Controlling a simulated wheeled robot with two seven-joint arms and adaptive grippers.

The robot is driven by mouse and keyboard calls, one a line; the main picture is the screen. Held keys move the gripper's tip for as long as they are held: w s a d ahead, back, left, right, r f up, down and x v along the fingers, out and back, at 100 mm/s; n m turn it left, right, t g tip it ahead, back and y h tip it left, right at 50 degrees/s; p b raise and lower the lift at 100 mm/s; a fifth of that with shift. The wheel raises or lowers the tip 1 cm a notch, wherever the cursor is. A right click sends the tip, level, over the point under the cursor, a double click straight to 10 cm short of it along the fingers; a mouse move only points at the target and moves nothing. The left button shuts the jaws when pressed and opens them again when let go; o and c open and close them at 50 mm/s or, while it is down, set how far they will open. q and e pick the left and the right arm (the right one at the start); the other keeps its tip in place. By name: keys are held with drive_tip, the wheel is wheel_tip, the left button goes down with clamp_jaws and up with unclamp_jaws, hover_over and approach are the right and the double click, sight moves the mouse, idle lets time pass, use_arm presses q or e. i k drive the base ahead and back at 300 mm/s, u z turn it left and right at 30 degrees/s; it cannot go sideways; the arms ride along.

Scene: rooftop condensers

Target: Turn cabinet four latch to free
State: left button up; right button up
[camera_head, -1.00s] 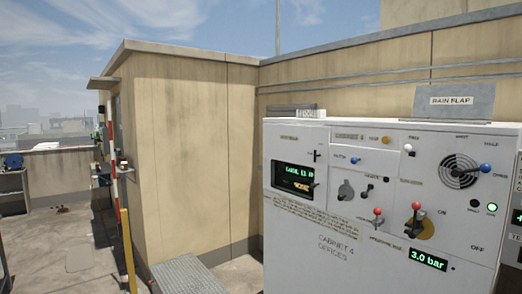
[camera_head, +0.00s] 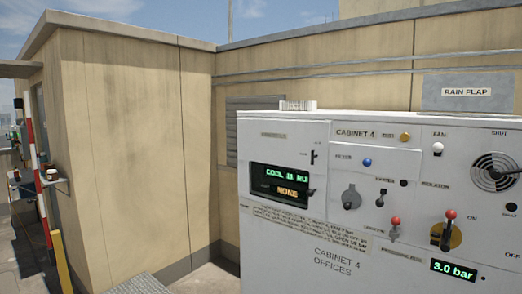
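Cabinet 4 (camera_head: 285,238) is a white box marked "CABINET 4 OFFICES", filling the right half of the view. Small dark handles sit beside the display, an upper one (camera_head: 313,156) and a lower one (camera_head: 310,192). Most small labels are too blurred to read, so I cannot tell which part is the latch. Neither gripper is in view.
The green display (camera_head: 281,183) shows "NONE" on its lower line, and another display (camera_head: 453,270) reads 3.0 bar. A grey rain flap (camera_head: 450,105) stands on top. A beige wall block (camera_head: 135,140) and a red-white pole (camera_head: 36,165) are to the left.

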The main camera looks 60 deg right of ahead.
sight(312, 156)
drive_tip(key=z, duration=0.1)
drive_tip(key=i, duration=1.15)
drive_tip(key=z, duration=0.45)
